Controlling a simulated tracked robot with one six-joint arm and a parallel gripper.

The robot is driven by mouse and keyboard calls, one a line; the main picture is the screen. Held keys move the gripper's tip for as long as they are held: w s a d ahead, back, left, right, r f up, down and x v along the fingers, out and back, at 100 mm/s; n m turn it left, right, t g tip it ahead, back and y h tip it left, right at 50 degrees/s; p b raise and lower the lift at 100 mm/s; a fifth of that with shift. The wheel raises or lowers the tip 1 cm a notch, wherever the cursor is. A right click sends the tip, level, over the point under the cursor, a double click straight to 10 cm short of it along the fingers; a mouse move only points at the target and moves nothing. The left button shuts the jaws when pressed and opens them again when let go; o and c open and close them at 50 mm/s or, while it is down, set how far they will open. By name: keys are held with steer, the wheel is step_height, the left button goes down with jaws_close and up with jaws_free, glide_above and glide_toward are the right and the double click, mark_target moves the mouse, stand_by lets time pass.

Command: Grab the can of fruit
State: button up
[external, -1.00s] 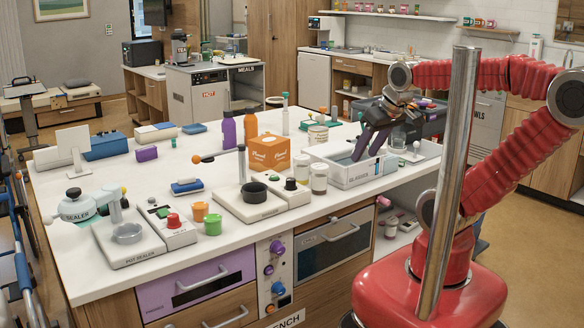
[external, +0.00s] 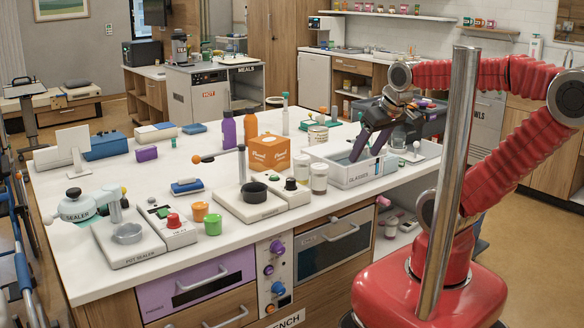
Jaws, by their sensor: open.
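A tin can with a pale label (external: 317,135) stands upright on the white bench top, behind the glasses tray and to the right of the orange box; its print is too small to read. My gripper (external: 367,153) has dark purple fingers and points down over the white tray marked GLASSES (external: 351,181). It is open, to the right of the can and apart from it. I see nothing held between the fingers, though they partly overlap in this view.
Two lidded jars (external: 319,177) stand left of the tray. A clear glass (external: 398,138) is close to my gripper's right. A green-based stand (external: 333,122) is behind the can.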

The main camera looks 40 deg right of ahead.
steer(key=o, duration=0.7)
steer(key=shift+w, duration=0.1)
steer(key=w+d+r+t+h, duration=0.1)
steer(key=w+d+r+t, duration=0.15)
steer(key=w+d, duration=0.65)
steer(key=w+d+r+m+t+h, duration=0.15)
steer(key=w+d+r, duration=0.25)
steer(key=w, duration=0.8)
steer(key=w+d+r+t+h, duration=0.25)
steer(key=w+d, duration=0.45)
steer(key=w, duration=0.4)
steer(key=w+d+f+n+t+y, duration=0.25)
steer(key=w+d+f+y, duration=0.2)
steer(key=w, duration=0.45)
steer(key=w+d+f+y, duration=0.1)
steer(key=f, duration=0.2)
steer(key=w+d+f+n+g+y, duration=0.1)
steer(key=f, duration=0.2)
steer(key=w+d+f+y, duration=0.1)
steer(key=f, duration=0.2)
steer(key=shift+f+n+g+y, duration=0.25)
steer(key=shift+n+g+y, duration=0.05)
steer(key=shift+n+y, duration=0.1)
